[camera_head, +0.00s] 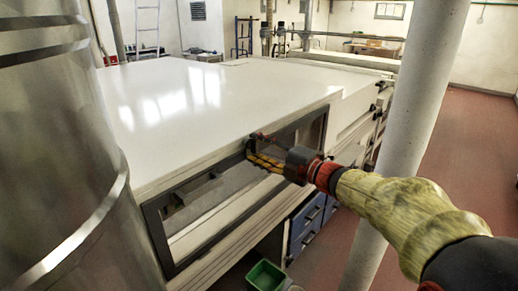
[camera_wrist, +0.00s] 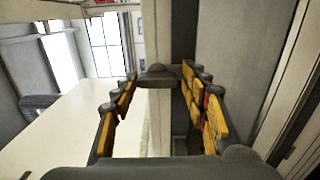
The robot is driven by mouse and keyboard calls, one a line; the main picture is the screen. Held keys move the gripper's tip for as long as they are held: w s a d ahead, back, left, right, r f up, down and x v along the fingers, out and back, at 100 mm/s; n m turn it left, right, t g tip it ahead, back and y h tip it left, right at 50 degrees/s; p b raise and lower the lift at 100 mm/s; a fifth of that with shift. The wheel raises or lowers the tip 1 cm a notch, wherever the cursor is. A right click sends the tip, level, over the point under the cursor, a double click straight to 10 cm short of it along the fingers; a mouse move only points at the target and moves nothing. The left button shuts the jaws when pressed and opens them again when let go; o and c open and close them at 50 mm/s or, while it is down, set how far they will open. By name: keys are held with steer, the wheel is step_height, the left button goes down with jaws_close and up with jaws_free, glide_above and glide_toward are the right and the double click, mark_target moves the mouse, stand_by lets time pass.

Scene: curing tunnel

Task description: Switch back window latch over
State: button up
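The white tunnel housing has a dark-framed window (camera_head: 165,247) along its side, with my gripper (camera_head: 254,157) at the frame's upper edge towards the back. In the wrist view my gripper (camera_wrist: 160,75) has its two yellow-padded fingers apart, one on each side. A small dark grey piece, seemingly the back window latch (camera_wrist: 158,75), shows between the fingertips, close to a dark upright frame bar (camera_wrist: 183,35). I cannot tell whether a finger touches it. In the head view the latch is mostly hidden by my gripper, and its position cannot be read.
The housing's broad white top (camera_head: 200,90) lies beside my arm. A thick pale column (camera_head: 420,95) stands close to my arm on the right. Blue drawers (camera_head: 307,222) and a green bin (camera_head: 265,276) are below the window. Red floor (camera_head: 470,150) is clear at right.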

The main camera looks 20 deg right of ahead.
steer(key=o, duration=0.3)
steer(key=shift+r, duration=0.1)
steer(key=v, duration=1.2)
steer(key=shift+w, duration=0.1)
steer(key=s+d+m+h, duration=0.4)
steer(key=d+m+h, duration=0.2)
steer(key=m+h, duration=0.9)
steer(key=s+a+f+m+g+y, duration=0.1)
steer(key=s+a+f+m+g, duration=0.2)
steer(key=s, duration=0.4)
steer(key=s+a+f+m+g+y, duration=0.2)
steer(key=s+a+f+m+g, duration=0.1)
steer(key=s+a+f, duration=0.2)
steer(key=s+a+f+m+g+y, duration=0.2)
steer(key=s+a+f+m+g, duration=0.1)
steer(key=s+f, duration=0.4)
steer(key=s+a+m, duration=0.1)
steer(key=s+a, duration=0.1)
steer(key=s, duration=0.1)
steer(key=shift+s+f, duration=0.2)
steer(key=shift+f, duration=0.1)
